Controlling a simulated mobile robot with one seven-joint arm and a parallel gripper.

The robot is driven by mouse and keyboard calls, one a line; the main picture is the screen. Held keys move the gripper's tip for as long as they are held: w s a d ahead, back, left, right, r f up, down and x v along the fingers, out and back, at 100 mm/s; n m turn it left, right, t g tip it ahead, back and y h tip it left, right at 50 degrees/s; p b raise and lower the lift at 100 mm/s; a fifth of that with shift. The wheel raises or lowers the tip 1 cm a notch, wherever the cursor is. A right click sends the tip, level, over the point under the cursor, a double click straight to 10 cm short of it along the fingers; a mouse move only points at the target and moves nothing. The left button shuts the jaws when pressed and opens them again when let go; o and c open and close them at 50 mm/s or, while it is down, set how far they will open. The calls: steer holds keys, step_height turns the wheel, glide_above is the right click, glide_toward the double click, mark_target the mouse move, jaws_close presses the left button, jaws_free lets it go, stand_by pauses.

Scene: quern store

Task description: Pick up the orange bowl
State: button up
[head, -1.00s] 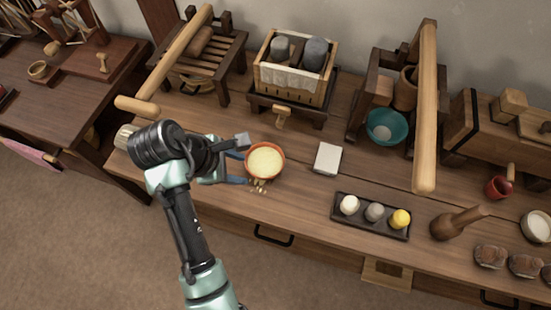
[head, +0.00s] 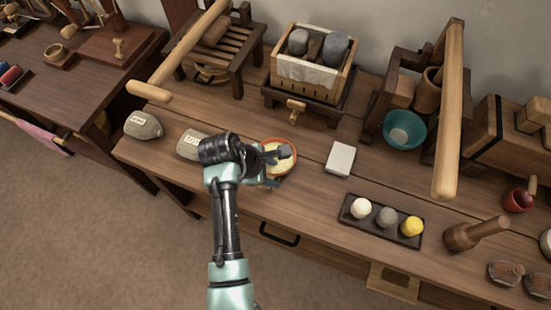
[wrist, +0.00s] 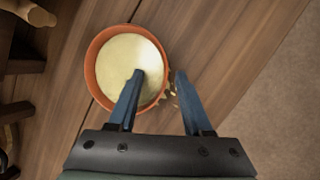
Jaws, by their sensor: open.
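The orange bowl (head: 287,146) stands upright on the wooden bench, filled with a pale yellow grainy content. My gripper (head: 278,168) is at the bowl, and my arm covers the bowl's left and front in the head view. In the wrist view the orange bowl (wrist: 91,78) lies at the upper left. My gripper (wrist: 160,75) is open there, with one blue finger over the bowl's inside and the other outside its right rim. The rim lies between the fingers. I cannot tell whether either finger touches it.
A white block (head: 340,158) lies right of the bowl, and a dark tray (head: 350,217) with three balls is farther right. A wooden-handled drawer stand (head: 306,98) is behind. Labelled sacks (head: 143,125) lie to the left. Small crumbs (wrist: 173,91) lie beside the bowl.

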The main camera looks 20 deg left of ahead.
jaws_close()
stand_by(0.6)
